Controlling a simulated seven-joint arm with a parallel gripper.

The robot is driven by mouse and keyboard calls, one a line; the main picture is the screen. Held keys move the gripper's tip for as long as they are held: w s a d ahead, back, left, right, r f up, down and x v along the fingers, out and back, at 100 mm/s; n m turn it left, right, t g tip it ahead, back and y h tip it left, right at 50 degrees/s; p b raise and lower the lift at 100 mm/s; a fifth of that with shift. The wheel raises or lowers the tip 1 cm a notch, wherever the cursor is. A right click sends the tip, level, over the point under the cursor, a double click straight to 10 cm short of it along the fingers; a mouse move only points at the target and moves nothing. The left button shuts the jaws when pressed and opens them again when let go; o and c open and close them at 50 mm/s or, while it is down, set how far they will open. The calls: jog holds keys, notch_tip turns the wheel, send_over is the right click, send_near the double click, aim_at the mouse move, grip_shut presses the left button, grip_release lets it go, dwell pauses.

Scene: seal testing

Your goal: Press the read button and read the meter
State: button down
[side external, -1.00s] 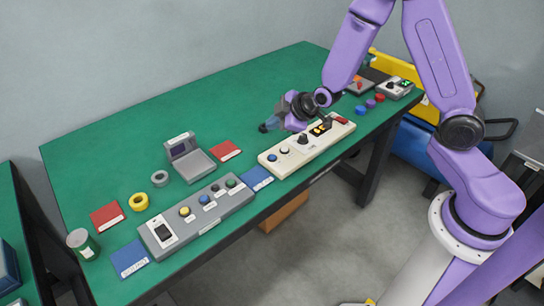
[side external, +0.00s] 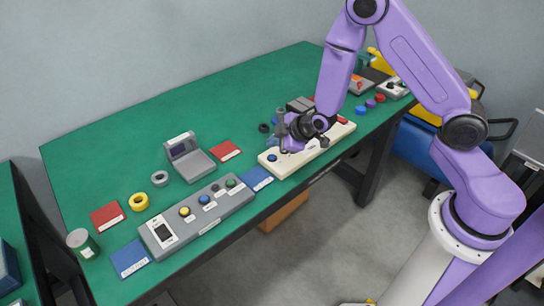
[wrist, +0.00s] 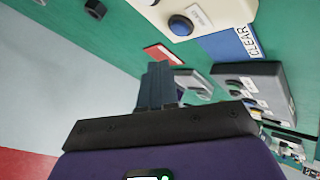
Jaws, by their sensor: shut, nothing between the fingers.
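My gripper (side external: 283,146) is shut and empty, low over the left half of the cream panel (side external: 322,146). A blue button (side external: 272,157) sits at that panel's left end, just beside the gripper; it also shows in the wrist view (wrist: 181,25), above the closed fingertips (wrist: 160,70). I cannot tell whether anything touches. My gripper hides the panel's middle controls. A grey panel (side external: 225,208) to the left has a dark display (side external: 163,232) and yellow, blue and green buttons. A grey instrument with a raised screen (side external: 181,148) stands behind it. Button labels and readings are too small to read.
A blue card (side external: 257,178), marked CLEAR in the wrist view, lies between the panels. A red card (side external: 225,151) lies behind it. Small loose parts (side external: 264,128) lie behind the cream panel. The green table's (side external: 120,160) back left is clear.

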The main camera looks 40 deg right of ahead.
aim_at(274, 158)
jog(key=shift+f, duration=1.1)
jog(key=shift+f, duration=0.1)
dwell(1.2)
jog(key=shift+f, duration=0.35)
jog(key=shift+f, duration=0.35)
dwell(0.6)
jog(key=shift+r, duration=0.15)
dwell(0.3)
jog(key=shift+r, duration=0.65)
jog(key=shift+r, duration=0.1)
jog(key=shift+r, duration=2.4)
